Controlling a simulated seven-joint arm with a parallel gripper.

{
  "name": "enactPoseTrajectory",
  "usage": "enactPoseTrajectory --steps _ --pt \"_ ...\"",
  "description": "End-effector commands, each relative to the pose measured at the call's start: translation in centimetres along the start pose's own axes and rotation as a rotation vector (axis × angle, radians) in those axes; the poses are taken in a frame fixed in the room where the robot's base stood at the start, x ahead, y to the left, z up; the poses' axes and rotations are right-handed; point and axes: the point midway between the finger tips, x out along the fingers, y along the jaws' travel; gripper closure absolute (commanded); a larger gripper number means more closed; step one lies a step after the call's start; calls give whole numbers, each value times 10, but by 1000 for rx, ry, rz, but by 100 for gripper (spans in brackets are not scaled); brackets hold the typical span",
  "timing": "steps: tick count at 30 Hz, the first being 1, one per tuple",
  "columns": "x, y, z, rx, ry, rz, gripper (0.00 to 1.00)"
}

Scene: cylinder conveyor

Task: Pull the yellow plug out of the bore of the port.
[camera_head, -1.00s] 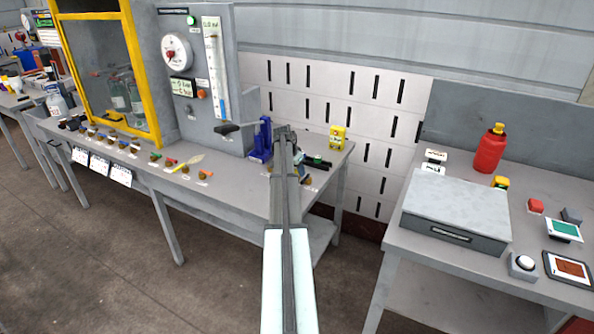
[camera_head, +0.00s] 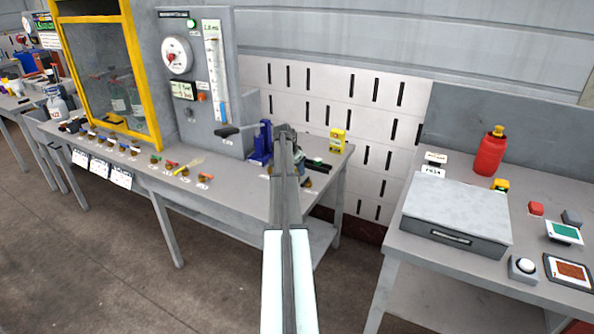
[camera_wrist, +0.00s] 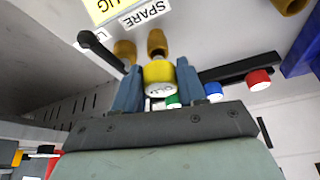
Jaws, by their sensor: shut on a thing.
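In the wrist view, my gripper (camera_wrist: 159,86) is shut on the yellow plug (camera_wrist: 157,73), one blue-grey finger on each side. The plug is a short yellow cylinder with a pale end face towards the camera. A brass-coloured fitting (camera_wrist: 157,42) stands directly behind it and looks in line with it. I cannot tell whether this is the port, or whether the plug still sits in a bore. In the head view, my gripper (camera_head: 285,131) is over the right end of the long grey bench, and my arm hides the plug.
In the wrist view, a black lever (camera_wrist: 101,50) lies left of the gripper. Red (camera_wrist: 258,80), blue (camera_wrist: 213,91) and green ends show on the right. In the head view, a blue stand (camera_head: 262,142) is close left of the gripper, and a yellow box (camera_head: 337,141) stands right.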

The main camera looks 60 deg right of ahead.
Motion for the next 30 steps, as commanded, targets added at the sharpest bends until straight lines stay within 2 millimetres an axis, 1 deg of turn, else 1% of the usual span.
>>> enactPoseTrajectory --steps 17,30 --pt "-10 0 -4 0 0 0 100" --pt "-31 0 -13 0 0 0 100"
